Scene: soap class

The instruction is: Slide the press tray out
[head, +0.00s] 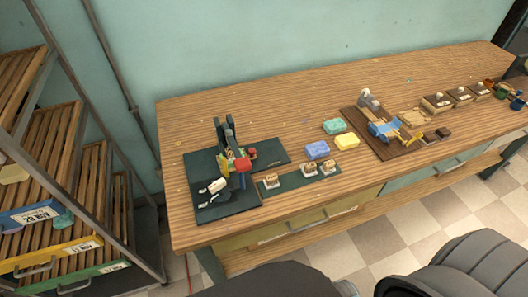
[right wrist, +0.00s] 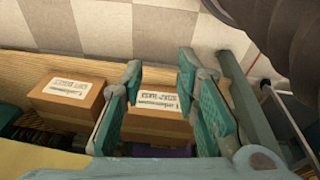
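In the head view, a dark green press (head: 229,135) with a red knob (head: 242,164) stands upright on a dark base (head: 240,201) at the left of the workbench. I cannot clearly single out the press tray. A small white-and-dark object (head: 213,187) lies on the base's left part. My right gripper (right wrist: 160,78) shows only in the right wrist view. Its two teal-padded fingers are apart, with a brown labelled box (right wrist: 152,127) seen between and beyond them; I cannot tell any contact. My left gripper is in neither view.
The wooden workbench (head: 290,95) also holds blue (head: 317,150), yellow (head: 346,141) and green (head: 334,126) blocks, a brown board (head: 383,148) and small boxes. A slatted rack (head: 89,190) stands left. Another labelled box (right wrist: 66,101) shows in the wrist view.

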